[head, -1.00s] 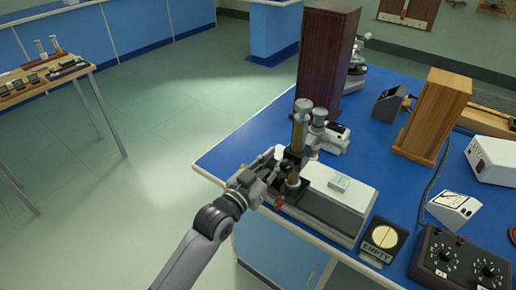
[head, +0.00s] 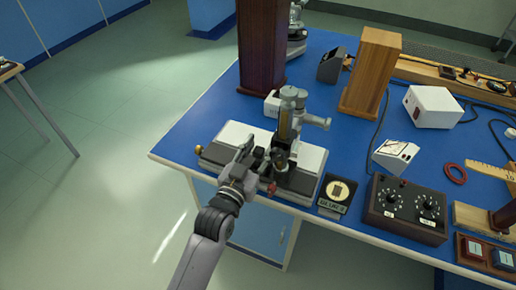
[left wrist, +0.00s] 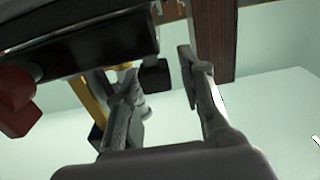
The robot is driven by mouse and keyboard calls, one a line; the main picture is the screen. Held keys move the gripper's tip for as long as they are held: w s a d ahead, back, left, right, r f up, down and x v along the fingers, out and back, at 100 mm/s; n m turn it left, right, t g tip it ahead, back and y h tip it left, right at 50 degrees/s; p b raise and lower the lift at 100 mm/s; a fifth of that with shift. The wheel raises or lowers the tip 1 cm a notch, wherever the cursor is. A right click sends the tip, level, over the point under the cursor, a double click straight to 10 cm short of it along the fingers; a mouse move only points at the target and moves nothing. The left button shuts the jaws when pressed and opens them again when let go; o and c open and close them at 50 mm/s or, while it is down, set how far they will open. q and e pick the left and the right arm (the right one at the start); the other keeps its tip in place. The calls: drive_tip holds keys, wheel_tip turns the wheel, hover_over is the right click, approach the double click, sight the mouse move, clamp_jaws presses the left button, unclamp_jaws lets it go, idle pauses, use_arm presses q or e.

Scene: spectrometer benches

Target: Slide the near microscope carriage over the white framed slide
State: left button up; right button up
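The near microscope (head: 285,130), with brass and grey tubes on a dark carriage, stands upright near the middle of its long white-topped base (head: 230,136). White top shows on both sides of the carriage. The white framed slide cannot be seen; the carriage covers the middle of the base. My left gripper (head: 248,158) is at the carriage's left front side, close against it; contact is unclear. In the left wrist view its fingers (left wrist: 165,95) are apart with nothing clearly held between them. Dark carriage parts (left wrist: 100,38) and a red knob (left wrist: 15,102) show there too. My right gripper is not in view.
A round-dial sign (head: 338,194) stands right of the base, beside a black knob box (head: 405,208). A tall dark wooden box (head: 262,50) and a lighter wooden box (head: 370,72) stand behind. The blue bench top (head: 205,118) is clear left of the base.

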use_arm(q)
drive_tip(key=shift+o, duration=0.3)
drive_tip(key=shift+s, duration=0.2)
drive_tip(key=v, duration=1.1)
drive_tip(key=shift+s, duration=0.3)
drive_tip(key=shift+a, duration=0.1)
